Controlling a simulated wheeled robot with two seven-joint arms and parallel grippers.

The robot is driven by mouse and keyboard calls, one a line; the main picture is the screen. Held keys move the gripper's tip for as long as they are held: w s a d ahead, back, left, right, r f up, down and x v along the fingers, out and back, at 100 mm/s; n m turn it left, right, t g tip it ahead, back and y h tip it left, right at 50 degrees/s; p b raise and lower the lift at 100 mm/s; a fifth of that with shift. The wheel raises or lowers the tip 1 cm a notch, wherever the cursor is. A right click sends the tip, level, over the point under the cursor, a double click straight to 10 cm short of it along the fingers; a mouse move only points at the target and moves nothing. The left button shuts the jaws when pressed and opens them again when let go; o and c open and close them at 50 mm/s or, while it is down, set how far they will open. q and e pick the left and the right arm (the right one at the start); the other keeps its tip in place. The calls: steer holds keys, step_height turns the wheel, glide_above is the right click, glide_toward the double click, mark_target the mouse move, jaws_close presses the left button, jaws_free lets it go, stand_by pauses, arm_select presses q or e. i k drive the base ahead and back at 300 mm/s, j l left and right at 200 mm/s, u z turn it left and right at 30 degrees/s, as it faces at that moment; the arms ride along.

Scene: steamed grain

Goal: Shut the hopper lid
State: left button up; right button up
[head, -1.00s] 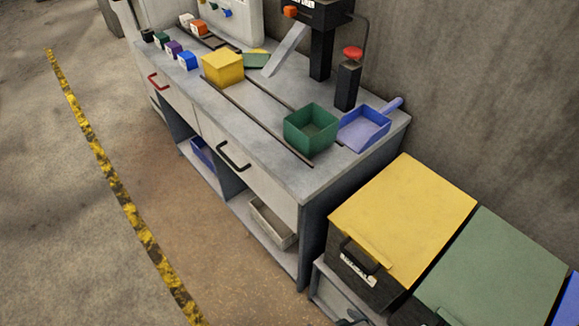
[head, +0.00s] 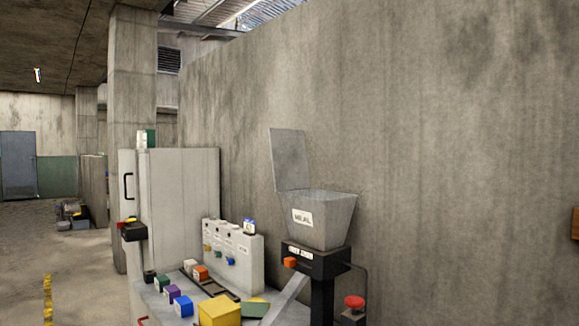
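The hopper (head: 323,222) is a grey funnel-shaped bin with a white label, set on top of a black machine body (head: 316,262). Its lid (head: 290,159) is a grey flat panel standing up, slightly tilted, at the hopper's left edge, so the hopper is open. Neither of my grippers shows in the head view.
The machine stands on a workbench by the concrete wall, with an orange knob (head: 290,262) and a red button (head: 354,302). A yellow box (head: 219,311), several small coloured blocks and a white control panel (head: 233,254) are to its left. A grey cabinet (head: 180,200) stands behind. Open floor lies at far left.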

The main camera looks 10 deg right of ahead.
mark_target(288, 148)
steer(key=k, duration=0.65)
steer(key=z, duration=2.4)
steer(key=k+j, duration=0.1)
steer(key=j, duration=0.85)
steer(key=k+j, duration=0.1)
steer(key=j, duration=0.8)
steer(key=k+j, duration=0.1)
steer(key=j, duration=0.85)
steer(key=k+j, duration=0.1)
steer(key=j, duration=0.8)
steer(key=k+j, duration=0.1)
steer(key=j, duration=0.85)
steer(key=k+j, duration=0.1)
steer(key=j, duration=0.85)
steer(key=k+j, duration=0.1)
steer(key=j, duration=0.8)
